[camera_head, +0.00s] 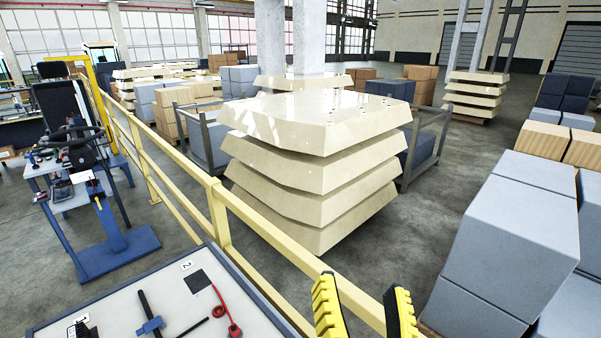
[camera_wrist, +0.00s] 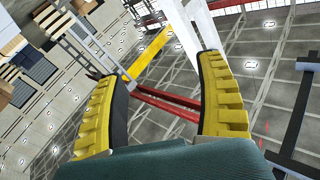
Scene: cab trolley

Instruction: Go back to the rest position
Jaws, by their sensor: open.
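My gripper (camera_head: 364,312) shows at the bottom edge of the head view, with its yellow and black fingers apart. In the wrist view my gripper (camera_wrist: 165,105) is open, and nothing is between its fingers. The wrist view looks past the fingers toward the hall's ceiling and beams. In the head view the fingers are to the right of the trolley top (camera_head: 125,297), apart from the items on it.
A yellow railing (camera_head: 217,215) runs behind the trolley. Grey boxes (camera_head: 515,240) fill the right side. A blue-based cart (camera_head: 115,252) stands at left. A red cable (camera_head: 224,308) lies on the trolley.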

